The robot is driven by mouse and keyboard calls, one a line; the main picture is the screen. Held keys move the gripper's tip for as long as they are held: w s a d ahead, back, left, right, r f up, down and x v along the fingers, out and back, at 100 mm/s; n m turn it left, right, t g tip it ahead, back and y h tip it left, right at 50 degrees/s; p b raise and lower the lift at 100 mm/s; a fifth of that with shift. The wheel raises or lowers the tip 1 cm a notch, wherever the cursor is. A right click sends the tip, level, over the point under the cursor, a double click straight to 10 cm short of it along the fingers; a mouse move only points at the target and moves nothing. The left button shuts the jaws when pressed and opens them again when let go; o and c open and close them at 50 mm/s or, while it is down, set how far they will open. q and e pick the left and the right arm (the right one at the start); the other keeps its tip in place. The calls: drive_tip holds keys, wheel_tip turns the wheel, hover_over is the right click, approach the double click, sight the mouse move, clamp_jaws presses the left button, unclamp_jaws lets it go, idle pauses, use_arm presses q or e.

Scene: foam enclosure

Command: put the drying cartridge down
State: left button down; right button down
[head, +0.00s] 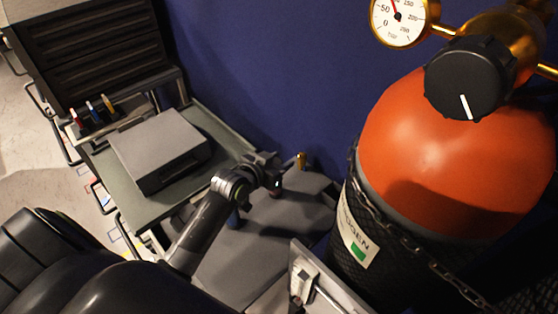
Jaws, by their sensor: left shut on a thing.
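My left gripper (272,178) reaches in from the lower left over a grey surface (268,240). It is shut on a small dark piece with a reddish tint (277,190), which I take to be the drying cartridge. The fingers and wrist hide most of it. I cannot tell whether the piece touches the surface. A small brass-yellow piece (301,160) stands just to the right of the gripper, and a blue piece (233,218) stands below my wrist. My right gripper is out of view.
A large orange-topped gas cylinder (455,150) with a chain, black knob and gauge (399,18) fills the right. A grey case (160,148) lies on a bench at left. A pale panel (305,278) stands at the lower middle. The grey surface between is mostly clear.

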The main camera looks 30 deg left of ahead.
use_arm(q)
drive_tip(key=c, duration=0.9)
unclamp_jaws()
drive_tip(key=shift+r, duration=0.1)
drive_tip(key=v, duration=1.2)
